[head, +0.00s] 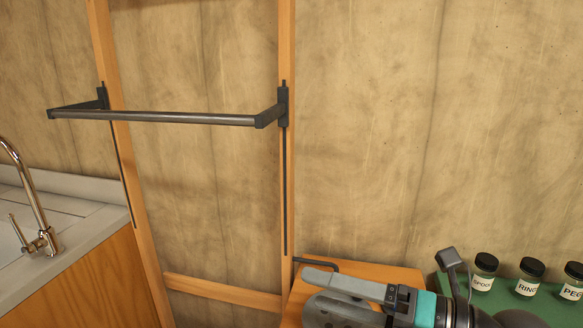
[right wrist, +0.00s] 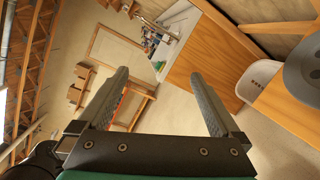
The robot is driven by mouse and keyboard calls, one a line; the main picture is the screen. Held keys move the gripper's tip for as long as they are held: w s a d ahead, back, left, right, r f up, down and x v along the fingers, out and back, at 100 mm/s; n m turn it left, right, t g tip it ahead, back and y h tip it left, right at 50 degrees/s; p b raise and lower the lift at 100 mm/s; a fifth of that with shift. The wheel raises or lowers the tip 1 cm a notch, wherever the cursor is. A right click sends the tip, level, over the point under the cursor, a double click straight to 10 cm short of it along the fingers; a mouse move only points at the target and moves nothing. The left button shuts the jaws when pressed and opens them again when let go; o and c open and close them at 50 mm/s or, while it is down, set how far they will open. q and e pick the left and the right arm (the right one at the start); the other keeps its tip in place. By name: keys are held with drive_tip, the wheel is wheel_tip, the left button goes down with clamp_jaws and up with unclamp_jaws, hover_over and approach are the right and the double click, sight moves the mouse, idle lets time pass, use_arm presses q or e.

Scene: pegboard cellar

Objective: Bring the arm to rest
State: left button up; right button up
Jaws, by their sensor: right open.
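My right gripper (head: 312,288) comes in at the lower right of the head view, its fingers pointing left over the wooden surface (head: 392,272). In the right wrist view its two dark fingers (right wrist: 158,76) stand well apart with nothing between them. Its arm, with a teal band, runs off the bottom edge of the head view. My left gripper is in neither view.
Labelled jars with black lids (head: 483,272) stand on a green surface (head: 449,287) right of my arm. A dark bar (head: 180,117) spans a wooden frame (head: 113,60). A sink counter with a brass tap (head: 42,240) is at left.

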drive_tip(key=w+d+r+m+t+h, duration=0.45)
drive_tip(key=d+m+t+h, duration=0.3)
drive_tip(key=m+t, duration=0.8)
drive_tip(key=s+d+f+m+g+h, duration=0.1)
drive_tip(key=d+f+m+g+h, duration=0.75)
drive_tip(key=f+m, duration=0.5)
drive_tip(key=s+a+f+m+g, duration=0.25)
drive_tip(key=s+f+g, duration=0.35)
drive_tip(key=s+f, duration=0.35)
drive_tip(key=s+a+f+m+g, duration=0.25)
drive_tip(key=s+f+g, duration=0.25)
drive_tip(key=s+f, duration=0.4)
wheel_tip(320, 180, down, 21)
drive_tip(key=s+g, duration=0.1)
drive_tip(key=s, duration=0.2)
drive_tip(key=s+d+f+g, duration=0.1)
drive_tip(key=s+d+f, duration=0.1)
drive_tip(key=s+f, duration=1.2)
drive_tip(key=shift+s+d+n+g+y, duration=0.3)
drive_tip(key=shift+s+d, duration=0.05)
drive_tip(key=shift+s, duration=0.25)
